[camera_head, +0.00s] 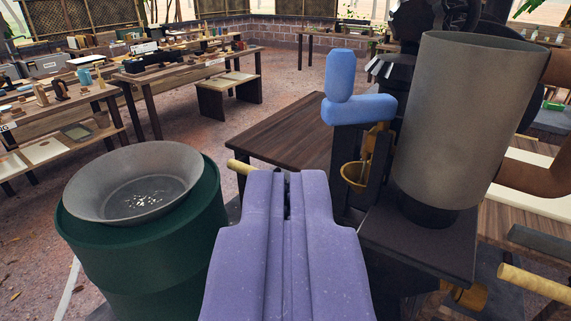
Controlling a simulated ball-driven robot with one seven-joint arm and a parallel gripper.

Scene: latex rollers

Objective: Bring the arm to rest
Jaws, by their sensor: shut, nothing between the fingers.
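My gripper (288,178) is the purple pair of fingers at the bottom middle. The fingers lie side by side with only a thin dark line between them, so it is shut and holds nothing. It points forward, over the gap between a green drum and a dark machine. I cannot tell whether the fingertips touch anything.
The green drum (140,245) with a grey bowl (133,182) stands at left. At right, a machine bears a grey cylinder (462,125) and a blue part (358,109). A dark wooden table (285,130) lies ahead. Cluttered tables (190,70) stand behind; floor (195,125) shows between.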

